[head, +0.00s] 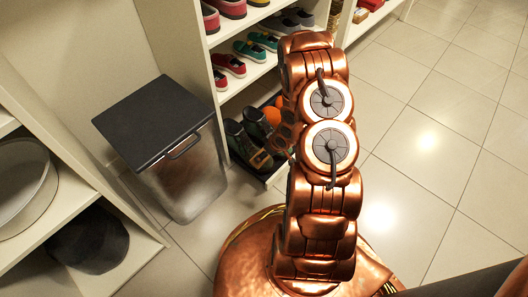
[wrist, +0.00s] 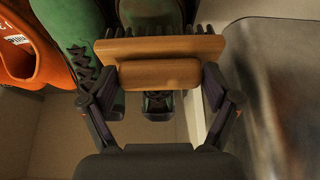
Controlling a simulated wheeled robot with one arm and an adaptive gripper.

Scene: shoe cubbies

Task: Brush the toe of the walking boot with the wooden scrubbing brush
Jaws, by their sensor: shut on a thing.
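The wooden scrubbing brush (wrist: 160,73) has a tan wooden body and dark bristles along its far side. My gripper (wrist: 160,85) is shut on it, with one finger at each end. The brush also shows in the head view (head: 261,160), small and partly hidden by my gripper (head: 275,150). A pair of green boots stands in the low cubby. One boot (wrist: 156,12) is directly behind the bristles and partly covered by the brush; I cannot tell whether the bristles touch it. The other boot (wrist: 75,35), with dark laces, is just left of the brush.
An orange shoe (wrist: 22,60) is left of the boots. A metal bin (head: 185,175) with a dark lid stands close left of the cubby in the head view. Shelves of shoes (head: 245,45) rise above the boots. The tiled floor (head: 430,130) at right is clear.

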